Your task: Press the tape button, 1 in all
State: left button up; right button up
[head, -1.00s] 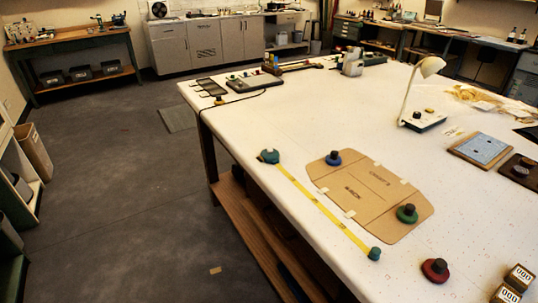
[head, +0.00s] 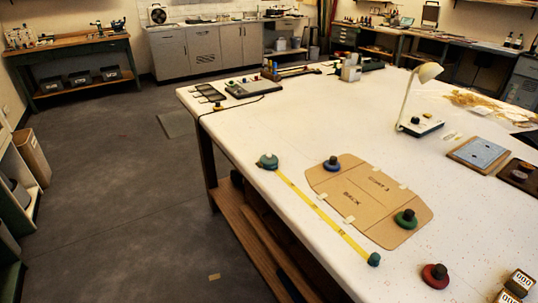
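A yellow tape (head: 318,212) lies pulled out along the left edge of the white table (head: 300,135). At its far end is a round teal-green piece (head: 267,162) with a knob on top. At its near end is a smaller teal piece (head: 374,259). Which of the two carries the tape button, and whether it is pressed, I cannot tell. Neither of my grippers shows in the head view.
A brown cardboard pattern (head: 365,200) lies right of the tape, with a blue knobbed weight (head: 332,164) and a green one (head: 406,219) on it. A red knobbed weight (head: 435,276) stands nearer. A lamp (head: 420,102) stands farther back. The table's middle is clear.

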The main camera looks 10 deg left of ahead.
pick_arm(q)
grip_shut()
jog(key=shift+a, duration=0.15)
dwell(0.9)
